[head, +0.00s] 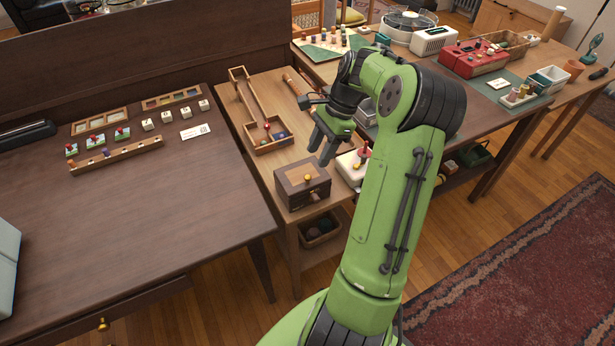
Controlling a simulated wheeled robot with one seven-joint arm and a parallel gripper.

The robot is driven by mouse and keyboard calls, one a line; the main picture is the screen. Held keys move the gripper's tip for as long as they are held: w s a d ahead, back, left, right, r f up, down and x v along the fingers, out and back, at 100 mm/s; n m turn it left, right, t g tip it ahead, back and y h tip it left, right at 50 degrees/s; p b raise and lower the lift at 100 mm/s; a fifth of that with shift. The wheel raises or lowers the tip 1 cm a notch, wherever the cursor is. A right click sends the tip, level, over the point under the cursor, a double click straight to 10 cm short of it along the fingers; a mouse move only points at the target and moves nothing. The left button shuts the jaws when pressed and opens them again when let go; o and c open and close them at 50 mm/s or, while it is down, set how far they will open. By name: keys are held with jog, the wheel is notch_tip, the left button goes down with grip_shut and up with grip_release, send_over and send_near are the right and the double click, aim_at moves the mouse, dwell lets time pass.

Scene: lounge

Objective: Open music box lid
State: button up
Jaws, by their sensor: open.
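The music box (301,186) is a small dark brown wooden box on the light wooden table. Its lid looks closed, with a yellow knob near the top front edge and what looks like a small crank on its right front side. My gripper (320,151) is above and behind the box, slightly to its right, fingers pointing down and apart. It appears empty and does not touch the box.
A cream box with a red-topped lever (354,165) stands close to the right of the music box. A wooden tray with a long channel (268,136) lies behind it. A dark desk (130,215) adjoins on the left. A basket (319,230) sits on the shelf below.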

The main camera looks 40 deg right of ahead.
aim_at(308, 176)
jog(key=b+x, duration=0.2)
jog(key=x, duration=0.5)
jog(key=shift+a+f, duration=0.1)
jog(key=shift+f, duration=0.1)
jog(key=shift+c, duration=0.2)
grip_shut()
